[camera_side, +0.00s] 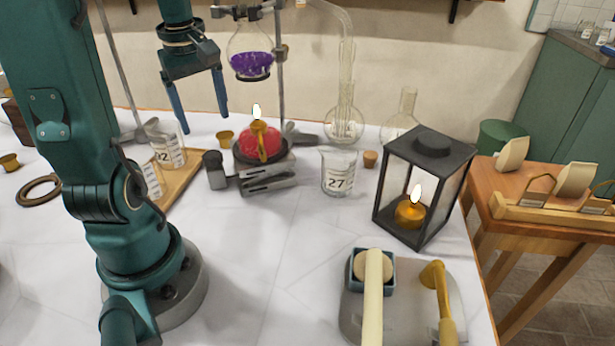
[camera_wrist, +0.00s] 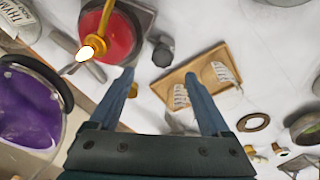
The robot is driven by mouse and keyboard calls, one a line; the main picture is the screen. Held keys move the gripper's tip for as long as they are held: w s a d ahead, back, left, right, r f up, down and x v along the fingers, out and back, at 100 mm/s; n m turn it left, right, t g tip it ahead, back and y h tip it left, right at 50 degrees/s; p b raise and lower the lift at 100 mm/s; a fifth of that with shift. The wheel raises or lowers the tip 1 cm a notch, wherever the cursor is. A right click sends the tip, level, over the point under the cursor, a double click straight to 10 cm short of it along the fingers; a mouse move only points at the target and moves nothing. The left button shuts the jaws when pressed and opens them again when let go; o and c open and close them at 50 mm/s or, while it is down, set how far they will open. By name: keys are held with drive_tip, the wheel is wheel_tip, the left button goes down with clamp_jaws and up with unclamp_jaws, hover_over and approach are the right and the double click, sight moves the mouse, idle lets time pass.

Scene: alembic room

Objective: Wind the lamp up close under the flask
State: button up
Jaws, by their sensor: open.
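The red lamp (camera_side: 252,143) with a brass top burns on the dark plate of a low lab jack (camera_side: 268,180). The round flask (camera_side: 250,60) of purple liquid hangs clamped above it, with a clear gap over the flame. The jack's dark knob (camera_side: 214,170) sticks out at its left. My gripper (camera_side: 204,122) is open and empty, pointing down above and left of the jack. In the wrist view the knob (camera_wrist: 163,53) lies just beyond the fingertips (camera_wrist: 158,75), the lamp (camera_wrist: 112,38) is upper left, and the flask (camera_wrist: 30,108) is at the left edge.
A wooden tray (camera_side: 178,185) with marked beakers lies left of the jack. The stand rod (camera_side: 281,90) rises behind. The front middle tabletop is clear.

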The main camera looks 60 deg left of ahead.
sight(212, 154)
drive_tip(key=f+n, duration=0.1)
drive_tip(key=n, duration=0.1)
drive_tip(key=a+f+n+h, duration=0.1)
drive_tip(key=n, duration=0.1)
drive_tip(key=shift+w+a+f+g, duration=0.1)
drive_tip(key=shift+f+g, duration=0.2)
drive_tip(key=shift+g, duration=0.1)
drive_tip(key=shift+a+f+n, duration=0.2)
drive_tip(key=shift+f+n, duration=0.45)
drive_tip(key=shift+n, duration=0.25)
drive_tip(key=shift+f, duration=2.45)
drive_tip(key=shift+c, duration=0.3)
clamp_jaws()
